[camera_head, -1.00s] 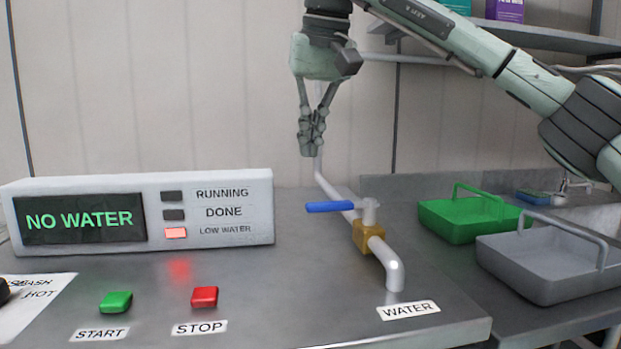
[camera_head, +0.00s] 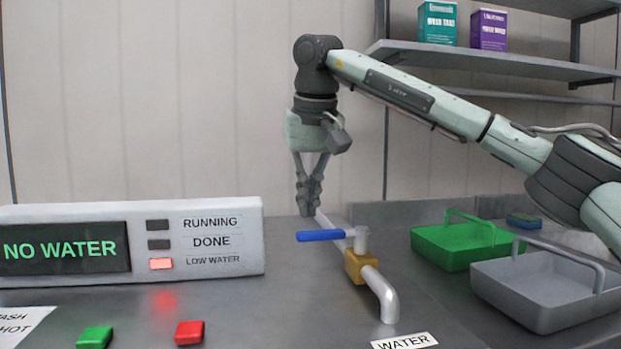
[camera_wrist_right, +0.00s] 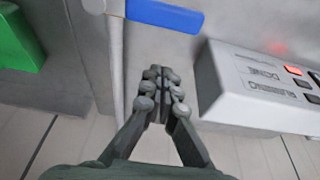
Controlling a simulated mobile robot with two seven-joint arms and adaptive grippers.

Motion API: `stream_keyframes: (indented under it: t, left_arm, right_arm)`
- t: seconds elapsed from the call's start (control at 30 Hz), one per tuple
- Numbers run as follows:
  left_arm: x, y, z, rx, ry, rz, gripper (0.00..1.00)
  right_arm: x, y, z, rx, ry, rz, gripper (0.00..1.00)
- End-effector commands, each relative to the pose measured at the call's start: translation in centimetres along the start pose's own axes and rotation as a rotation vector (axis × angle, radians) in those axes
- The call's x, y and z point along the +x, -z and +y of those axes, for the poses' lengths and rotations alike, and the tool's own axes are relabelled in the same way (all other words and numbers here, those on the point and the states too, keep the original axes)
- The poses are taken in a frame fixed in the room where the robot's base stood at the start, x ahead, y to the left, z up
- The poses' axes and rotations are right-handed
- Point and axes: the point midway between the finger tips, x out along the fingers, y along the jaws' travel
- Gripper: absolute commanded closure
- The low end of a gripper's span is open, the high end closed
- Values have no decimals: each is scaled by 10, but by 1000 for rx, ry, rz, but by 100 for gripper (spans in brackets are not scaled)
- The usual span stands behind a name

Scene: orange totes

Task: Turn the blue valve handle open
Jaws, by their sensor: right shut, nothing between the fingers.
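The blue valve handle (camera_head: 321,236) points left from its grey stem, above a brass valve body (camera_head: 360,266) on a white pipe (camera_head: 383,297). The handle lies crosswise to the pipe. My right gripper (camera_head: 309,208) is shut and empty, pointing down behind and above the handle, apart from it. In the right wrist view the blue handle (camera_wrist_right: 165,14) shows at the top edge, beyond the shut fingertips (camera_wrist_right: 158,72). My left gripper is in neither view.
A control box (camera_head: 195,275) on the left reads NO WATER, with its LOW WATER light lit. Green (camera_head: 95,338) and red (camera_head: 189,332) buttons sit in front. A green tray (camera_head: 450,256) and a grey tray (camera_head: 540,300) stand on the right. A shelf (camera_head: 470,62) hangs above.

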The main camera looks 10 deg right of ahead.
Motion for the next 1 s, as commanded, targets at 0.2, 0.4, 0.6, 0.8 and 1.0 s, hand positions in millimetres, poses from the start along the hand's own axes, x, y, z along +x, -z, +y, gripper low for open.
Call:
stream_keyframes:
  t: [0.2,0.4,0.6,0.8,1.0]
  left_arm:
    - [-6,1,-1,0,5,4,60]
    - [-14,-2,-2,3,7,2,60]
    - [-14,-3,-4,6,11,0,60]
    - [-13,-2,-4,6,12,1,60]
    - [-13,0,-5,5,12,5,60]
  right_arm:
    - [12,-19,0,-2,1,3,100]
    - [6,-35,0,0,1,2,100]
    - [5,-38,0,1,1,1,100]
    - [5,-38,0,1,1,1,100]
    - [4,-39,-1,-10,5,1,100]
